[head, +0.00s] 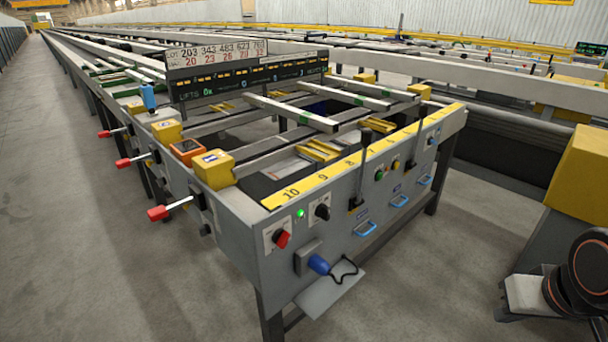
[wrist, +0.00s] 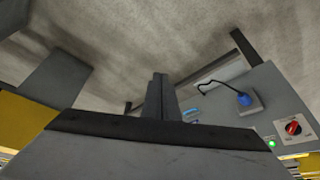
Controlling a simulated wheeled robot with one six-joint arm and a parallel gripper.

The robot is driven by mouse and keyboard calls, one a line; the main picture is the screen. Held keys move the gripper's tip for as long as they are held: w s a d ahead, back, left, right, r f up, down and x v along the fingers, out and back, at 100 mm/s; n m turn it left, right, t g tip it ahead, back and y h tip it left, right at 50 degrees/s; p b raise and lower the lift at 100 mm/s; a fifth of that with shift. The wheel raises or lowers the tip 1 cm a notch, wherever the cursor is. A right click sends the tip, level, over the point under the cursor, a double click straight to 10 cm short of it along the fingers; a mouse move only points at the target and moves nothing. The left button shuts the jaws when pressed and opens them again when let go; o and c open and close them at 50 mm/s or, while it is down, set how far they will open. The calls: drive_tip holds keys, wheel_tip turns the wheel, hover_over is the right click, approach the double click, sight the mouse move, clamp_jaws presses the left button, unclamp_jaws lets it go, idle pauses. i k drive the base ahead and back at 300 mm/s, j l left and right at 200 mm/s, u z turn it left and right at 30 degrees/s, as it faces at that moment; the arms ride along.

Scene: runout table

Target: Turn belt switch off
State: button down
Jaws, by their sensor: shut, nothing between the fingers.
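A red rotary switch (head: 281,239) sits on a white plate at the left end of the grey table's front panel. A black rotary knob (head: 322,212) is up and right of it, and a lit green lamp (head: 300,213) is between them. Their labels are too small to read, so I cannot tell which is the belt switch. In the wrist view, the red switch (wrist: 293,128) and green lamp (wrist: 271,143) show at the right edge. My gripper (wrist: 160,76) is shut and empty, left of the switch and apart from it. The head view does not show its fingers.
A blue plug (head: 318,264) with a black cable is below the switches, above a grey plate (head: 330,292). Black levers (head: 360,165) and blue handles (head: 366,229) line the panel. Red-tipped levers (head: 158,213) stick out at left. The floor before the panel is clear.

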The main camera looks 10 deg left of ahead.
sight(280, 238)
drive_tip(key=k+l, duration=0.25)
drive_tip(key=l, duration=0.2)
drive_tip(key=k+l+u, duration=0.1)
drive_tip(key=k+l, duration=0.15)
drive_tip(key=l, duration=0.15)
drive_tip(key=k+l, duration=0.25)
drive_tip(key=l, duration=0.15)
